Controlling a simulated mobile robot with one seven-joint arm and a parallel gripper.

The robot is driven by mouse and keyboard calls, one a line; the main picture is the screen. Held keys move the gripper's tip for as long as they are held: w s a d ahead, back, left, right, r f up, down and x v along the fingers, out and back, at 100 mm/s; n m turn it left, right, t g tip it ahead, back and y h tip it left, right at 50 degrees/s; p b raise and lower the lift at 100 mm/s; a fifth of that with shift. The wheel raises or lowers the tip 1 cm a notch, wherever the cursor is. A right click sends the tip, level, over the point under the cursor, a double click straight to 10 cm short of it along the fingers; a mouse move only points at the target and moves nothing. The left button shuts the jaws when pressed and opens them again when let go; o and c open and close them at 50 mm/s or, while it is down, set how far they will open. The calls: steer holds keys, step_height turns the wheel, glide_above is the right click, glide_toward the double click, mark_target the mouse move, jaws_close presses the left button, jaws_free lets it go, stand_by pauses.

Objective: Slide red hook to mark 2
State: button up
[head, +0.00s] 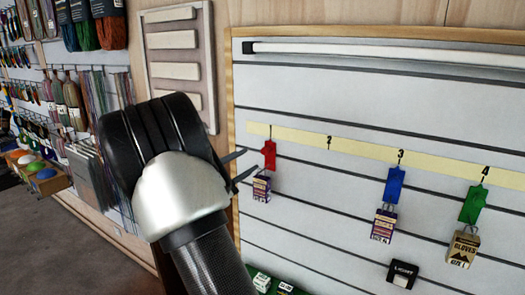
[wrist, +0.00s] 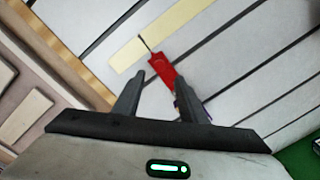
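The red hook (head: 269,154) hangs on the slatted wall below the yellow strip (head: 355,152), under its left end, with a small boxed item (head: 261,187) hanging from it. Mark 2 (head: 329,141) is on the strip to the hook's right, with no hook below it. My gripper (head: 238,169) is just left of the red hook, its two fingers apart and empty. In the wrist view, the red hook (wrist: 161,69) shows beyond and between the open fingertips (wrist: 157,84); the boxed item is mostly hidden behind the right finger.
A blue hook (head: 395,185) hangs under mark 3 and a green hook (head: 474,204) under mark 4, both with packages. A dark box marked "LIGHT" (head: 403,274) sits lower on the wall. A white tube (head: 385,51) runs along the top. The wall below mark 2 is clear.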

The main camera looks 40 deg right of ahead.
mark_target(263, 152)
steer(key=p+x, duration=0.1)
steer(key=x, duration=0.9)
steer(key=shift+w+d, duration=0.1)
steer(key=shift+d, duration=0.05)
steer(key=shift+f, duration=0.1)
jaws_close()
